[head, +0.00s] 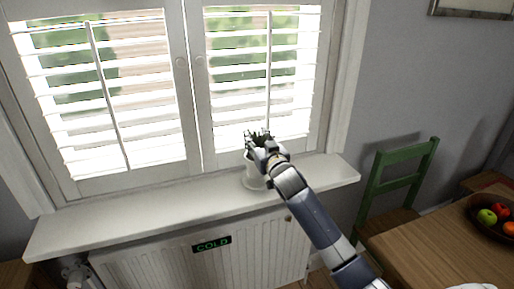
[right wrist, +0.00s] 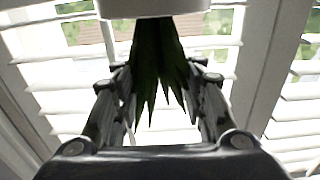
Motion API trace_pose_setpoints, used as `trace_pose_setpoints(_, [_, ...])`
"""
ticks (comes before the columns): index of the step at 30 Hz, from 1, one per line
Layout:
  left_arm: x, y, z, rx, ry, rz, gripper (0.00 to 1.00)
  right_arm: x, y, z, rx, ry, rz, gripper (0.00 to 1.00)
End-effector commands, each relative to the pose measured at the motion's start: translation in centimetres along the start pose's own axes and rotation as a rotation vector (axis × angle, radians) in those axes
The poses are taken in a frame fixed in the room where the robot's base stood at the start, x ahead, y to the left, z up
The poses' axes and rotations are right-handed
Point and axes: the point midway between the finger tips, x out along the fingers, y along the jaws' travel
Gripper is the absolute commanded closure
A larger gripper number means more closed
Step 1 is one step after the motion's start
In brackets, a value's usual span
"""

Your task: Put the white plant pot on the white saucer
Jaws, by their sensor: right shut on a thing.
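My right gripper (head: 258,138) is over the windowsill, shut on the white plant pot (head: 248,160). In the head view the hand hides much of the pot, and dark leaf tips show above the hand. In the right wrist view the white pot (right wrist: 155,7) is at the top edge, with pointed green leaves (right wrist: 158,75) between the two fingers. A pale round shape, seemingly the white saucer (head: 254,183), is on the sill right below the pot. I cannot tell whether the pot touches it. My left gripper is out of view.
The white windowsill (head: 130,223) is clear to the left. Shuttered windows (head: 105,95) stand close behind the hand. A radiator with a COLD sign (head: 211,244) is below. A green chair (head: 398,185) and a wooden table (head: 430,245) with a fruit bowl (head: 480,222) are at right.

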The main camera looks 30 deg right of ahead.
Motion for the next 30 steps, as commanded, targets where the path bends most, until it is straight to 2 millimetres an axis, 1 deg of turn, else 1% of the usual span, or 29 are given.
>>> trace_pose_setpoints(4, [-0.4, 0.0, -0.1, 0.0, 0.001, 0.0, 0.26, 0.0, -0.1, 1.9, 0.001, -0.002, -0.002, 1.0])
trace_pose_setpoints(7, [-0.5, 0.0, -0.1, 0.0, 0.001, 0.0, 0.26, 0.0, 0.0, 2.9, 0.001, 0.001, -0.001, 1.0])
trace_pose_setpoints(19, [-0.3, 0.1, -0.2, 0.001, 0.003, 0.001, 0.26, 0.0, -0.1, 3.6, 0.0, 0.003, -0.002, 1.0])
trace_pose_setpoints(20, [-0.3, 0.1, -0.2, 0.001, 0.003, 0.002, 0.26, -0.1, -0.1, 3.8, 0.0, -0.002, -0.001, 0.59])
trace_pose_setpoints(21, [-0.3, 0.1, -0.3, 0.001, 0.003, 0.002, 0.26, -0.1, -0.1, 3.8, 0.0, -0.002, -0.001, 0.5])
trace_pose_setpoints(22, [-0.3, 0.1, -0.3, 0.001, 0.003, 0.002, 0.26, -0.1, -0.1, 3.8, 0.0, -0.002, -0.001, 0.44])
trace_pose_setpoints(23, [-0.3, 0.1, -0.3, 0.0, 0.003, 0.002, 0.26, -0.1, -0.1, 3.8, 0.0, -0.002, -0.001, 0.42])
trace_pose_setpoints(30, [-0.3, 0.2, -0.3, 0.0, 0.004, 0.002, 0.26, -0.1, -0.1, 3.8, -0.001, -0.002, -0.001, 0.42])
